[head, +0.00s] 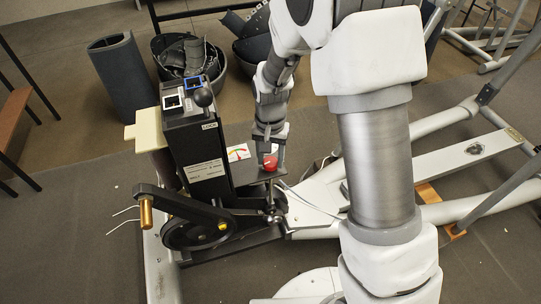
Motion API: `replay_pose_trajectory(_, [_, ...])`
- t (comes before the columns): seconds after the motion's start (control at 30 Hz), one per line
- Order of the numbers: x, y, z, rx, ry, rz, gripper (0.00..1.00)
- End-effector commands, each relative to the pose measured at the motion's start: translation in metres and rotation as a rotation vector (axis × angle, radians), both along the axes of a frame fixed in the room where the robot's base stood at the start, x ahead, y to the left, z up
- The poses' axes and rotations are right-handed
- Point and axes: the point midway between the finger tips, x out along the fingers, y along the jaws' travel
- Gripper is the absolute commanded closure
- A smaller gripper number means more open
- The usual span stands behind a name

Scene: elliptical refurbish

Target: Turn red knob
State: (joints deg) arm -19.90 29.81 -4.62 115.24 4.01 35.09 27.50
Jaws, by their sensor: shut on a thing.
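The red knob (270,163) sits on a small dark plate beside the black box, near the middle of the head view. My gripper (269,150) reaches down to it from above, with its fingers shut on the knob. The upper part of the knob is partly hidden by the fingers. A small card with a coloured dial (238,152) stands just left of the knob.
The black box (196,140) with a ball-topped lever (204,96) stands close left of my gripper. A black wheel with a crank (190,230) is below it. Grey machine rails (460,165) extend right. Bins (190,60) with parts stand behind.

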Motion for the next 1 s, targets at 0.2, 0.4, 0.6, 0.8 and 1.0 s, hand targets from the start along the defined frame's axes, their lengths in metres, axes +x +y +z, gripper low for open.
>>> replay_pose_trajectory(0.2, [0.0002,-0.0004,0.0021,0.0,0.0,0.205,1.0])
replay_pose_trajectory(0.4, [0.0002,-0.0001,0.0024,0.001,0.0,0.396,1.0])
replay_pose_trajectory(0.6, [0.0004,-0.0002,0.0023,0.001,0.0,0.586,1.0])
replay_pose_trajectory(0.8, [0.0002,-0.0003,0.0026,0.001,0.0,0.776,1.0])
replay_pose_trajectory(1.0, [0.0004,0.0,0.0029,0.001,-0.001,0.966,1.0])
